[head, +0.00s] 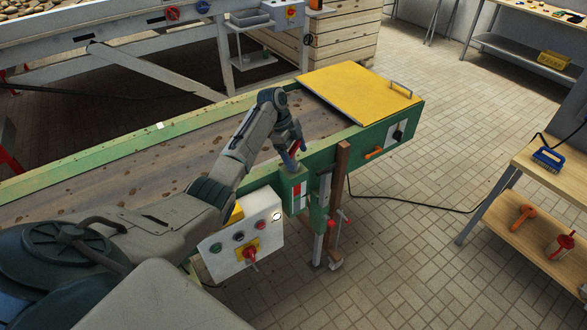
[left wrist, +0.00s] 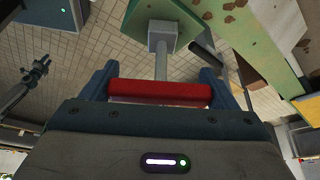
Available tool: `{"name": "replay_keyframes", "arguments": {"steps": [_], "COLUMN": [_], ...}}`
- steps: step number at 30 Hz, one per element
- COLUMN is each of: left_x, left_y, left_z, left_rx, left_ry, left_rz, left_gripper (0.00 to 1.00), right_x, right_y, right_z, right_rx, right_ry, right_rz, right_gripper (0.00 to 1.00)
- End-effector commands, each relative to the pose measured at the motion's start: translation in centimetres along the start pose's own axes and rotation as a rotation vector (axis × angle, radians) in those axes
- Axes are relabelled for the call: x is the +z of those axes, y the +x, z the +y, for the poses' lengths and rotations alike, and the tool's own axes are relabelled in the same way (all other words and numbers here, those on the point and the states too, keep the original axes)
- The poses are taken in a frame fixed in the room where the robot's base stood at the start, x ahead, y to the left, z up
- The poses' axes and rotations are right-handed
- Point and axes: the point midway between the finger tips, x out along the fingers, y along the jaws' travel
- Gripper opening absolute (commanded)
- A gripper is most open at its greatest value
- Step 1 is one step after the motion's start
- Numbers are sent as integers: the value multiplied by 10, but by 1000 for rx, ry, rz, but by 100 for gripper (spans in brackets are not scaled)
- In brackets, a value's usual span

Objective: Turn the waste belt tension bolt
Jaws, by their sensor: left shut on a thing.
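My left gripper (head: 291,157) is over the near side of the green conveyor, towards its far end. In the left wrist view its two blue-grey fingers (left wrist: 160,90) are shut on a red bar handle (left wrist: 160,92). A grey rod (left wrist: 161,62) runs from behind this handle to a grey block (left wrist: 162,36), in line with a bolt. In the head view only a little of the red handle shows between the fingers. A green bracket (head: 291,195) with a red and white marked plate (head: 298,196) sits just below the gripper. My right gripper is not visible.
A control box (head: 240,238) with a red switch is left of the bracket. A brown post (head: 337,190) stands right of it. A yellow cover (head: 355,90) lies over the belt's end. A wooden shelf (head: 545,215) is at right, with open tiled floor between.

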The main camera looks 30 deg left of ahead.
Motion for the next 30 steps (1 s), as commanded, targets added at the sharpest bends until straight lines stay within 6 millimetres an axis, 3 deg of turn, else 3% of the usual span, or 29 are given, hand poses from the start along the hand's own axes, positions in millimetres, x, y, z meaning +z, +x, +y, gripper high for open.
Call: {"name": "replay_keyframes", "arguments": {"steps": [8,30], "left_x": [0,-14], "left_y": [-2,-36], "left_z": [0,0], "left_rx": [0,0], "left_ry": [0,1], "left_rz": [-1,-1], "left_gripper": [57,57], "right_x": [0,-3], "right_y": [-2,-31], "right_z": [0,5], "right_rx": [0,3], "right_ry": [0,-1], "right_rz": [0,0], "right_gripper": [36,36]}}
